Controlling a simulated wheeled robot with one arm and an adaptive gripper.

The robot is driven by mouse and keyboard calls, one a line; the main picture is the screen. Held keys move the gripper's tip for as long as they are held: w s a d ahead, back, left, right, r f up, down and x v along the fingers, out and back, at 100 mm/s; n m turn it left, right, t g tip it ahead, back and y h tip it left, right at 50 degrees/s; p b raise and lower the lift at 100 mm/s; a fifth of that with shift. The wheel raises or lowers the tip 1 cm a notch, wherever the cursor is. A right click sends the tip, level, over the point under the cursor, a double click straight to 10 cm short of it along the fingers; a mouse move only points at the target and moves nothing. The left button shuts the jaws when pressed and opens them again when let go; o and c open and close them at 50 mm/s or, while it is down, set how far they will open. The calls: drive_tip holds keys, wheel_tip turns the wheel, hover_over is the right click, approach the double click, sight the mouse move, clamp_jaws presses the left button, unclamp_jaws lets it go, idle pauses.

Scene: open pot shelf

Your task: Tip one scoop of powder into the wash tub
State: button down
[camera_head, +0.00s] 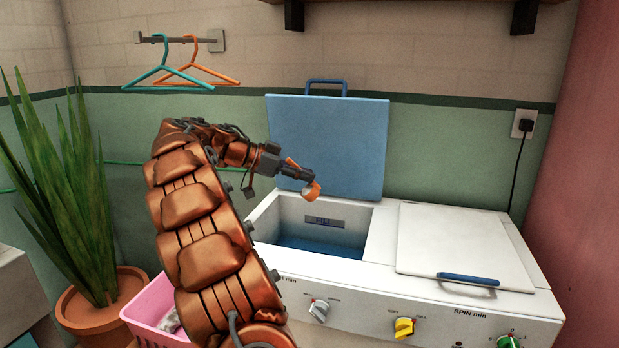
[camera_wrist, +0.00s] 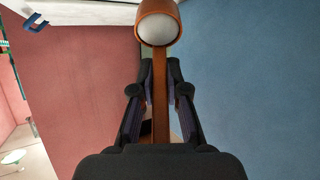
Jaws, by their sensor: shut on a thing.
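My gripper (camera_wrist: 159,105) is shut on the handle of an orange scoop (camera_wrist: 143,30). White powder shows in the bowl of the scoop in the wrist view. In the head view the scoop (camera_head: 312,191) is above the open wash tub (camera_head: 262,229), near its back left part, and clear of the rim. The tub's blue lid (camera_head: 330,145) stands raised behind it. Blue water (camera_head: 318,247) and a label reading FILL show inside the tub. My gripper (camera_head: 301,175) also shows in the head view, but its fingers are small there.
The closed white spin lid (camera_head: 464,240) with a blue handle is right of the tub. Dials line the front panel. A pink basket (camera_head: 160,312) and a potted plant (camera_head: 75,200) stand at left. Hangers (camera_head: 180,68) hang on the back wall.

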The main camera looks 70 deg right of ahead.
drive_tip(key=shift+w+a+f+g+h+b, duration=0.45)
drive_tip(key=shift+g+h+b, duration=0.5)
drive_tip(key=shift+b, duration=0.45)
drive_tip(key=shift+w+a+f+g+h+b, duration=0.3)
drive_tip(key=shift+w+f+g+h+b, duration=0.3)
drive_tip(key=shift+g+b, duration=0.65)
drive_tip(key=shift+w+a+f+g+h+b, duration=0.45)
drive_tip(key=shift+g+h+b, duration=0.45)
drive_tip(key=shift+b, duration=0.65)
drive_tip(key=shift+d, duration=0.1)
drive_tip(key=shift+r, duration=0.1)
